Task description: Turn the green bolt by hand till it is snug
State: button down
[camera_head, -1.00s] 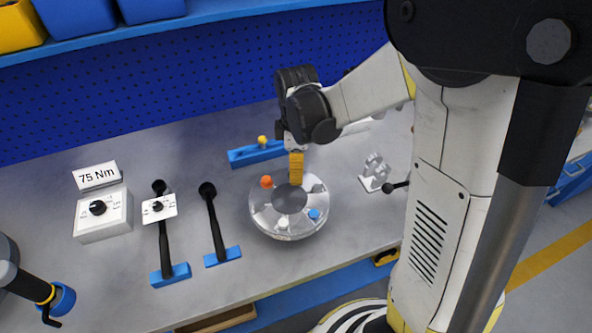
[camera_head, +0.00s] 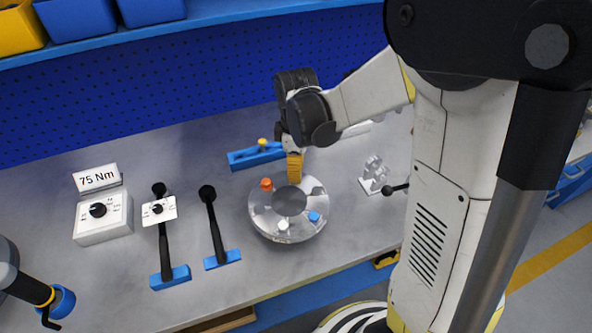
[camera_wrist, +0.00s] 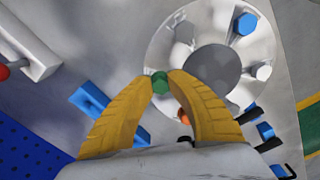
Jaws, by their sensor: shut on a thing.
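The green bolt (camera_wrist: 160,83) sits between the tips of my yellow fingers in the wrist view, its hexagonal head showing. My gripper (camera_wrist: 162,80) is shut on it at the rim of the grey round flanged shell (camera_wrist: 172,45). In the head view my gripper (camera_head: 294,180) points down at the far rim of the shell (camera_head: 262,222), and its fingers hide the green bolt. How deep the bolt sits in its hole cannot be seen.
An orange bolt (camera_head: 266,184), a blue bolt (camera_head: 314,217) and a pale bolt (camera_head: 283,225) stand around the shell's rim. A blue holder (camera_head: 256,155) is behind it. Two black-handled tools (camera_head: 216,230) (camera_head: 164,235) and a 75 Nm sign (camera_head: 97,178) are left.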

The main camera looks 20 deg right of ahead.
jog(key=m, duration=0.5)
jog(key=shift+s+a, duration=0.1)
jog(key=m, duration=0.4)
jog(key=shift+a+m, duration=0.1)
jog(key=shift+m, duration=0.2)
jog(key=m, duration=0.4)
jog(key=shift+a+m, duration=0.1)
jog(key=shift+m, duration=0.2)
jog(key=m, duration=0.4)
jog(key=shift+a+p, duration=0.1)
jog(key=shift+p, duration=0.2)
jog(key=shift+m, duration=0.3)
jog(key=c, duration=1.3)
grip_release()
jog(key=shift+o, duration=0.2)
